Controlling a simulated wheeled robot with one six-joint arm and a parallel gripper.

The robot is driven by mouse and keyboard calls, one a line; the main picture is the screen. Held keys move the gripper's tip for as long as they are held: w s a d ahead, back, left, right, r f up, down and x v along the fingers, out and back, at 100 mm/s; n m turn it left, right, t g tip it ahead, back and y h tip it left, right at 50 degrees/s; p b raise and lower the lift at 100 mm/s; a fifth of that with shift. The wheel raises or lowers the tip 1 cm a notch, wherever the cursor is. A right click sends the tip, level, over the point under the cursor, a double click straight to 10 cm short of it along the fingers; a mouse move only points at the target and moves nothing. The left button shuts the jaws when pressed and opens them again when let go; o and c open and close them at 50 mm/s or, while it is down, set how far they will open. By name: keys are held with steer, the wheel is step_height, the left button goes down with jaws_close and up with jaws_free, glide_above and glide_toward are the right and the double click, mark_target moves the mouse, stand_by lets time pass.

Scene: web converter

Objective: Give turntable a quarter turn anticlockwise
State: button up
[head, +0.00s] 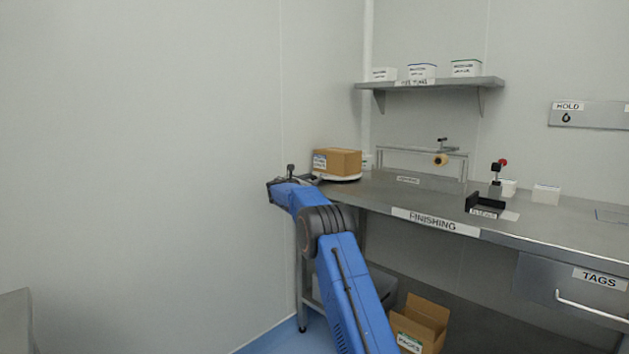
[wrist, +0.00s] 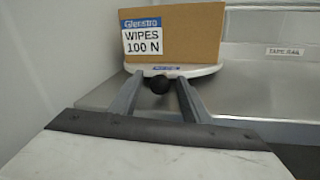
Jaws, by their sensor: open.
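The turntable (head: 338,177) is a low white disc at the left end of the steel bench. It also shows in the wrist view (wrist: 205,71), with a dark round knob (wrist: 159,85) at its near edge. A brown carton (head: 337,162) stands on the disc; its label reads "WIPES 100 N" in the wrist view (wrist: 190,40). My gripper (wrist: 156,88) is open, with one finger on each side of the knob. I cannot tell whether the fingers touch it. In the head view my gripper (head: 311,180) is at the bench's left end, beside the turntable.
The bench (head: 376,193) is clear just right of the turntable. Farther right are a tape roll on a rail (head: 440,160), a black holder (head: 484,206) and white tubs (head: 546,194). A wall stands close on the left. A shelf (head: 430,84) with boxes hangs above.

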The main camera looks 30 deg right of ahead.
mark_target(325, 177)
steer(key=shift+w+d, duration=0.25)
steer(key=shift+d, duration=0.25)
jaws_close()
steer(key=shift+s+d+r+n+t+y, duration=0.2)
steer(key=shift+s+d+n+t+y, duration=0.25)
steer(key=shift+s+t, duration=0.25)
steer(key=shift+s+d+f+n+t+y, duration=0.1)
steer(key=shift+s+d+n+t+y, duration=0.2)
steer(key=shift+s+n+t+y, duration=0.25)
steer(key=shift+s+d+f+n+t+y, duration=0.1)
steer(key=shift+s+d+n+t+y, duration=0.15)
steer(key=shift+s+n+t+y, duration=0.3)
steer(key=shift+s, duration=0.1)
jaws_free()
